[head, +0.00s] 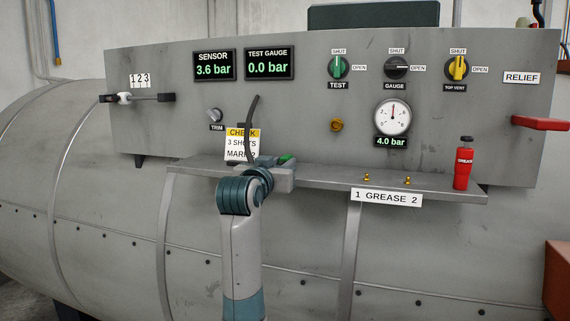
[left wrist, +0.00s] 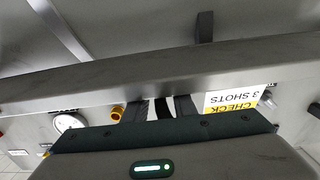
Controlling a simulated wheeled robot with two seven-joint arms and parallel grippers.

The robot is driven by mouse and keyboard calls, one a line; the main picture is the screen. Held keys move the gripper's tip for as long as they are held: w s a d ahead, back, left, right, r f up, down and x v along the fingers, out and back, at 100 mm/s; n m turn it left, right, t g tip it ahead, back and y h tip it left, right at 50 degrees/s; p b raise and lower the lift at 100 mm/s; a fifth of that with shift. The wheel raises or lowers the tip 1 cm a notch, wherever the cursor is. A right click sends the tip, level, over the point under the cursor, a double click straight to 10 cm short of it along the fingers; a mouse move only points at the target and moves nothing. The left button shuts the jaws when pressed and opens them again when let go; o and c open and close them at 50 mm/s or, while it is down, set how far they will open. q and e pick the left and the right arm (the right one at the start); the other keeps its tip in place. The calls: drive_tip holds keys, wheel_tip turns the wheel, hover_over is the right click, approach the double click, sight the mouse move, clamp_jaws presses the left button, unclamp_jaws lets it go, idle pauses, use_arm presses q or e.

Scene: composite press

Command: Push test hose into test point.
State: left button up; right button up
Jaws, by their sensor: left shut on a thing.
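The black test hose (head: 249,125) stands up in a slight curve in front of the panel, with its upper end free. My left gripper (head: 265,164) is at the hose's lower part, shut on it, at the shelf's left part. The left wrist view shows the dark hose (left wrist: 162,108) between the two fingers. The brass test point (head: 336,124) is on the panel below the TEST valve, to the right of the gripper and apart from the hose. It also shows in the left wrist view (left wrist: 117,113). The hose's lower end is hidden. My right gripper is out of view.
A narrow shelf (head: 330,182) juts out below the panel, with two grease nipples (head: 366,177) and a red grease bottle (head: 463,168). A CHECK label (head: 242,134) is behind the hose. A red handle (head: 540,123) sticks out at the right.

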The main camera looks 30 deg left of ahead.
use_arm(q)
drive_tip(key=shift+r, duration=0.55)
idle(0.6)
drive_tip(key=shift+r, duration=2.3)
drive_tip(key=o, duration=0.4)
drive_tip(key=shift+c, duration=0.2)
drive_tip(key=c, duration=0.3)
drive_tip(key=shift+d, duration=0.15)
